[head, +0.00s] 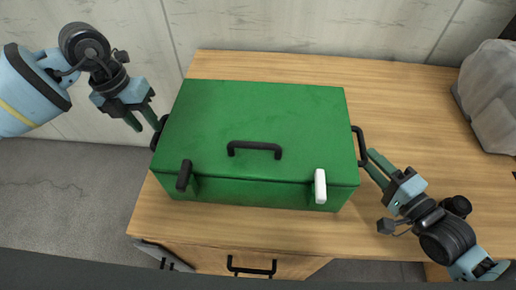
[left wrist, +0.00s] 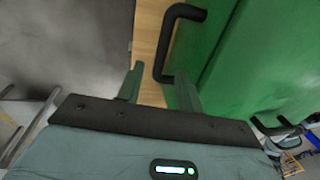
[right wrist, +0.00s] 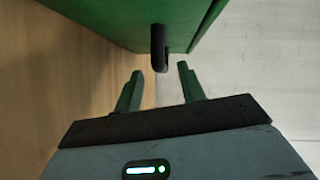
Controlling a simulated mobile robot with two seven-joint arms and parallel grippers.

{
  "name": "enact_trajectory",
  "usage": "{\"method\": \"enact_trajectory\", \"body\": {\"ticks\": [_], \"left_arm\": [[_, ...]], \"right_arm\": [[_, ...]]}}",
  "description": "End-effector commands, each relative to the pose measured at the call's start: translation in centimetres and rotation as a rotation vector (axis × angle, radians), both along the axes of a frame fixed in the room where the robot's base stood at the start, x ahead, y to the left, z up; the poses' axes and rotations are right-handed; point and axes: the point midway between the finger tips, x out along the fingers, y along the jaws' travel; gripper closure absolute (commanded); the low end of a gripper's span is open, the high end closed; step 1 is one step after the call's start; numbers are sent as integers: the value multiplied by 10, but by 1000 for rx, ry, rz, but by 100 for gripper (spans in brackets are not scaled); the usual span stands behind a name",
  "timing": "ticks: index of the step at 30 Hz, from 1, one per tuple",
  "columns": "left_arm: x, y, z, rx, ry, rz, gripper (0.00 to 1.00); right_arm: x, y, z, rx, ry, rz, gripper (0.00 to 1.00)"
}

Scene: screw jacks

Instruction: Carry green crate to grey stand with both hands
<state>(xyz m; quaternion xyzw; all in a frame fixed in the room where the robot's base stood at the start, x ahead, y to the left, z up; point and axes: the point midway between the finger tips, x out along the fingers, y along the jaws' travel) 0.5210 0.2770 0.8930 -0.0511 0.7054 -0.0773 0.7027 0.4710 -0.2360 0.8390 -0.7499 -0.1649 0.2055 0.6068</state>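The green crate (head: 262,132) is a closed box with a black handle on each side, sitting flat on a wooden-topped cabinet (head: 280,232). My left gripper (head: 147,127) is open at the left handle (head: 158,134); in the left wrist view that handle (left wrist: 172,45) lies just ahead of the fingers, nearer the right one. My right gripper (head: 367,160) is open at the right handle (head: 359,146); in the right wrist view the handle (right wrist: 158,48) is just ahead, between the finger lines. Neither gripper visibly holds it. I cannot make out a grey stand.
Bare wood lies right of the crate; a concrete wall (head: 300,28) is behind.

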Motion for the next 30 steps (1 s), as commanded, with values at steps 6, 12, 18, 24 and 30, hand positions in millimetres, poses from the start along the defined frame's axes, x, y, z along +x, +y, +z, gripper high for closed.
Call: {"method": "enact_trajectory", "body": {"ticks": [6, 12, 18, 24, 30], "left_arm": [[-1, -5, -29, 0, 2, 1, 64], [-1, -9, -49, 0, 2, 0, 64], [0, -11, -56, -1, 0, 0, 64], [0, -11, -57, -1, 0, 0, 64], [0, -11, -57, -1, 0, 0, 81]], "right_arm": [[26, 15, -2, 2, -2, -1, 60], [43, 25, -4, 2, -2, 0, 60], [50, 29, -6, 1, -1, 1, 60], [50, 29, -6, 0, 0, 1, 60], [50, 29, -6, 1, 1, 1, 77]]}}
